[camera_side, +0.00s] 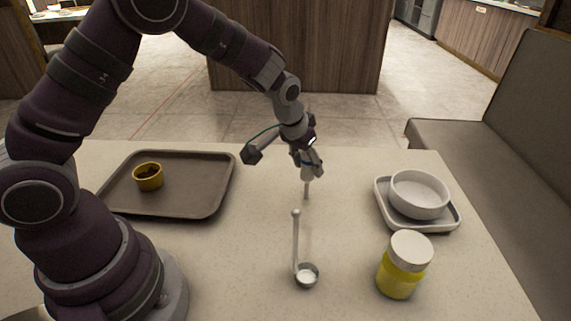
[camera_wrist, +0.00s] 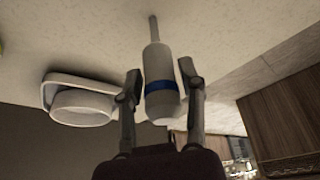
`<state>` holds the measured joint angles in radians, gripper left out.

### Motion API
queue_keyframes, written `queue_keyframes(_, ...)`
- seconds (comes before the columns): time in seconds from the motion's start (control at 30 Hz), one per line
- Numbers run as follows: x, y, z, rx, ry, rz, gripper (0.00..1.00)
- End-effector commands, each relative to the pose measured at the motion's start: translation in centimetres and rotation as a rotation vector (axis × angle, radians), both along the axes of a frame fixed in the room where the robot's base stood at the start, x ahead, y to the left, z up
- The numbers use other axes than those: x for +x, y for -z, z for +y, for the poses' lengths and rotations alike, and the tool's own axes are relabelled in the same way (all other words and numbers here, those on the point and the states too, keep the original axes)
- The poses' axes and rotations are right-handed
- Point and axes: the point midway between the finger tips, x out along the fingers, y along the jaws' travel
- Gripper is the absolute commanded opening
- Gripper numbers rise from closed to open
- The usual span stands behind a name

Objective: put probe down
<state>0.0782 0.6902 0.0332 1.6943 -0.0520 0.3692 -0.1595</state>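The probe (camera_wrist: 160,72) is a pale grey cylinder with a blue band and a thin metal tip. In the wrist view it lies between the two fingers of my gripper (camera_wrist: 161,82), which are close along its sides; my gripper appears shut on it. In the side view my gripper (camera_side: 307,160) points down near the back of the table, with the probe (camera_side: 307,188) upright below it, tip down. I cannot tell whether the tip touches the table. The fingers hide part of the probe in the side view.
A brown tray (camera_side: 200,205) with a yellow cup (camera_side: 148,177) is at left. A ladle (camera_side: 296,240) lies at front centre. A white bowl (camera_side: 419,200) sits on a small tray (camera_side: 437,225) at right, behind a yellow jar (camera_side: 400,278). The table around the probe's tip is clear.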

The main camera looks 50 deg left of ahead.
Motion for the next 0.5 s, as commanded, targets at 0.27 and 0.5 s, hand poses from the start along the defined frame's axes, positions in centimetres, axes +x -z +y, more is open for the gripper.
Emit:
queue_keyframes(0.27,0.0,0.0,0.0,0.0,0.0,0.0,0.56)
queue_keyframes(0.5,-0.3,-1.4,-0.1,0.0,0.0,-0.004,0.56)
